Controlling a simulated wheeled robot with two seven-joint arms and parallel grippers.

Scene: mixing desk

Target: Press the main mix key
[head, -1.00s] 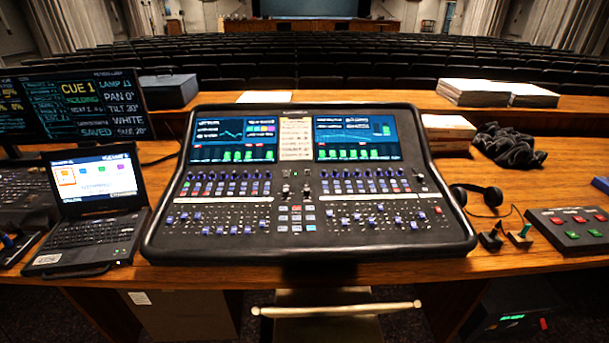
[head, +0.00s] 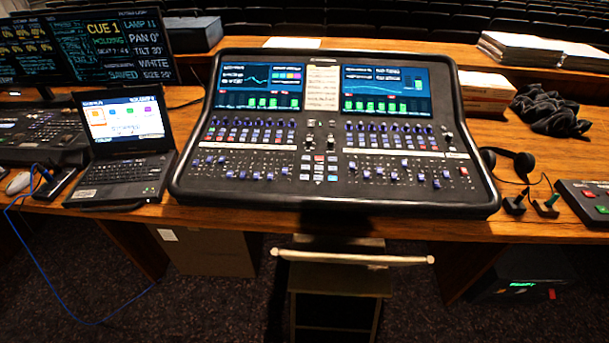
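The black mixing desk (head: 335,197) sits in the middle of the wooden desk, with two lit screens (head: 258,87) and (head: 386,92) at its back. Rows of knobs and blue faders fill its left and right halves. A small central block of keys (head: 319,170) has white, red and blue-grey caps between the fader banks. The labels are too small to read, so I cannot tell which key is the main mix key. Neither of my grippers is in view.
An open laptop (head: 124,165) stands left of the mixing desk, with lighting monitors (head: 115,47) behind it. Headphones (head: 507,162), small joysticks (head: 530,203) and a button box (head: 588,197) lie to the right. A stool (head: 340,280) stands in front, below the desk edge.

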